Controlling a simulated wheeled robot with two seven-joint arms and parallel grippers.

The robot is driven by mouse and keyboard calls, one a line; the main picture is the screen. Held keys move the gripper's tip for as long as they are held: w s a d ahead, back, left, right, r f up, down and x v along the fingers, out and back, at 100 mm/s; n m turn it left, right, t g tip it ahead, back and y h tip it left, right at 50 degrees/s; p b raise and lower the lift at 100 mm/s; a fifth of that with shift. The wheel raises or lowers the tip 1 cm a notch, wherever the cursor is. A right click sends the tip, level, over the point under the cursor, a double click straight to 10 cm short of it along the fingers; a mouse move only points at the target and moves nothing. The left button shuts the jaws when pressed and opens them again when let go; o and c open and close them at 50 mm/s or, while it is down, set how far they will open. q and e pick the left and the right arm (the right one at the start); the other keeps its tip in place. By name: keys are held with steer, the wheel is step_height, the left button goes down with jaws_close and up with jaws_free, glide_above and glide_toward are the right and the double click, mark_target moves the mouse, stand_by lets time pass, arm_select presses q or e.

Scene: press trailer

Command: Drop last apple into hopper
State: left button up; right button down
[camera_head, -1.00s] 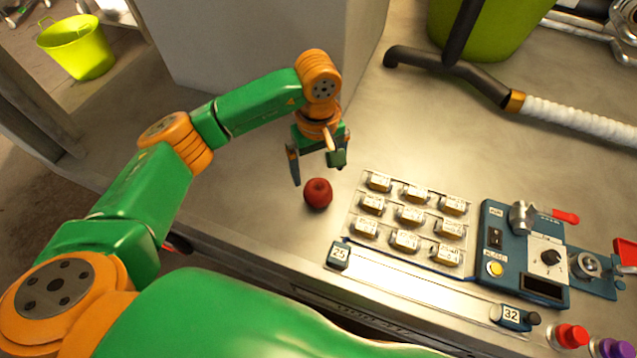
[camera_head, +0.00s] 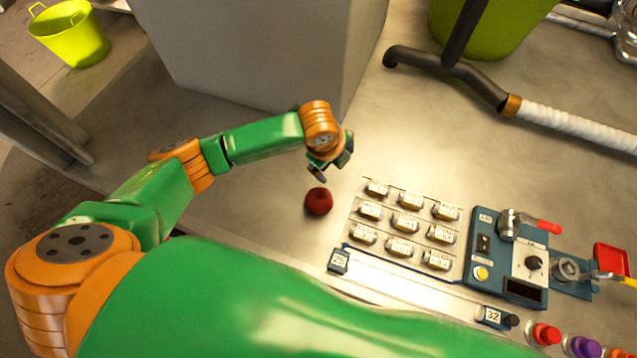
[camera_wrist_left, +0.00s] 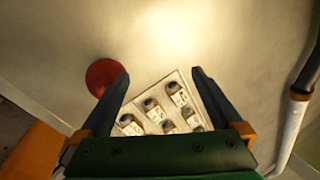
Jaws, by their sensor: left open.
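A red apple (camera_head: 319,201) rests on the metal worktop, left of the panel of labelled blocks. My left gripper (camera_head: 330,172) is just behind and above the apple in the head view, with its fingers partly hidden by the wrist. In the left wrist view the left gripper (camera_wrist_left: 160,78) is open, with nothing between its fingers. There the apple (camera_wrist_left: 103,76) lies beside the left fingertip, outside the gap. My right gripper is not in view. I cannot tell which container is the hopper.
A panel of labelled blocks (camera_head: 405,224) and a blue control box (camera_head: 507,255) stand right of the apple. A grey box (camera_head: 270,50) rises behind the arm. A dark pipe (camera_head: 450,67) lies at the back right. A yellow-green bucket (camera_head: 72,38) stands far left.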

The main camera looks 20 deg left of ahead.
mark_target(319, 196)
arm_select(q)
steer(key=s+g, duration=0.1)
steer(key=s, duration=0.1)
steer(key=s+a+f+g, duration=0.1)
steer(key=s, duration=0.1)
steer(key=s+g, duration=0.1)
steer(key=s, duration=0.1)
steer(key=shift+s+a+f+y, duration=0.25)
steer(key=shift+s+a+y, duration=0.05)
steer(key=shift+a+y, duration=0.1)
step_height(319, 196, down, 7)
steer(key=shift+d+r, duration=0.1)
steer(key=shift+d, duration=0.05)
steer(key=c, duration=1.4)
